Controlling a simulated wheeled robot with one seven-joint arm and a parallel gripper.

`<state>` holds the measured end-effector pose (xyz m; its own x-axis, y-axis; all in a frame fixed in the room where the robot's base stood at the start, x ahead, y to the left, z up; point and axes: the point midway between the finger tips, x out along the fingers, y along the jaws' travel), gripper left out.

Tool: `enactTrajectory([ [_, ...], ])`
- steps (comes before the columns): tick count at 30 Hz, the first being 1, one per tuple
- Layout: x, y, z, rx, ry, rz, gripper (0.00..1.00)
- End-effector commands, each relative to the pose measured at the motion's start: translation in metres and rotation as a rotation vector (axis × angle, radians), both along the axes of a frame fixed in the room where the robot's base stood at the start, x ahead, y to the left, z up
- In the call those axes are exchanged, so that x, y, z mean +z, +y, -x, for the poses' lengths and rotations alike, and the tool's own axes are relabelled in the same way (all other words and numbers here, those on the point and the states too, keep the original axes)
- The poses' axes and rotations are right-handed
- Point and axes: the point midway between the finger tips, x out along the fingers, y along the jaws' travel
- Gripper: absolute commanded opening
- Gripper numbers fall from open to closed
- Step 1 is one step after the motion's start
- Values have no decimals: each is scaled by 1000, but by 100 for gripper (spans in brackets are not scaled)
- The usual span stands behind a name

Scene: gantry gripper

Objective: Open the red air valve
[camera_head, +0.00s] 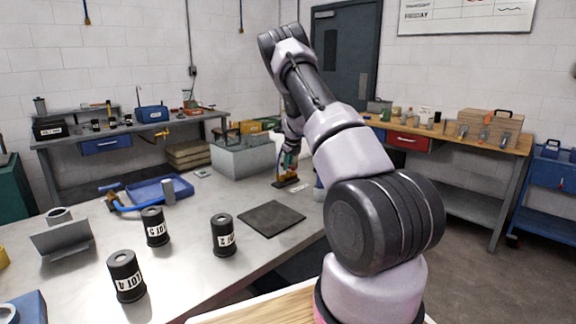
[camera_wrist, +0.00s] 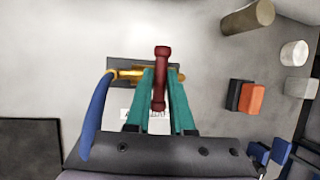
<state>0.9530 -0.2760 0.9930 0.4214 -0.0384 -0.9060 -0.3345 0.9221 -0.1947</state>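The red valve handle (camera_wrist: 161,78) is a bar with knobbed ends, pointing up and down in the wrist view. It lies across a brass valve body (camera_wrist: 128,73) that runs sideways, with a blue hose (camera_wrist: 97,118) at its left. My gripper (camera_wrist: 161,88) has teal fingers on both sides of the handle. They appear to press against it with no clear gap. A white label, partly hidden, lies below the valve in the wrist view.
A dark mat (camera_head: 271,218), several black canisters (camera_head: 223,235), a blue tray (camera_head: 160,189) and a grey bracket (camera_head: 62,238) are on the metal table. A grey box (camera_head: 241,156) stands behind the valve. An orange-and-black block (camera_wrist: 251,97) is to the right in the wrist view.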

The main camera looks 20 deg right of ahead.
Motion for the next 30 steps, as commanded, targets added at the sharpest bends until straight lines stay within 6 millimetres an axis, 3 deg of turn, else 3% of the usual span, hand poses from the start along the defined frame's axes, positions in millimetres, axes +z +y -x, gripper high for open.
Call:
enactTrajectory([
  [14,0,-2,1,99,1,-1,0],
  [30,0,-6,0,572,-1,0,0],
])
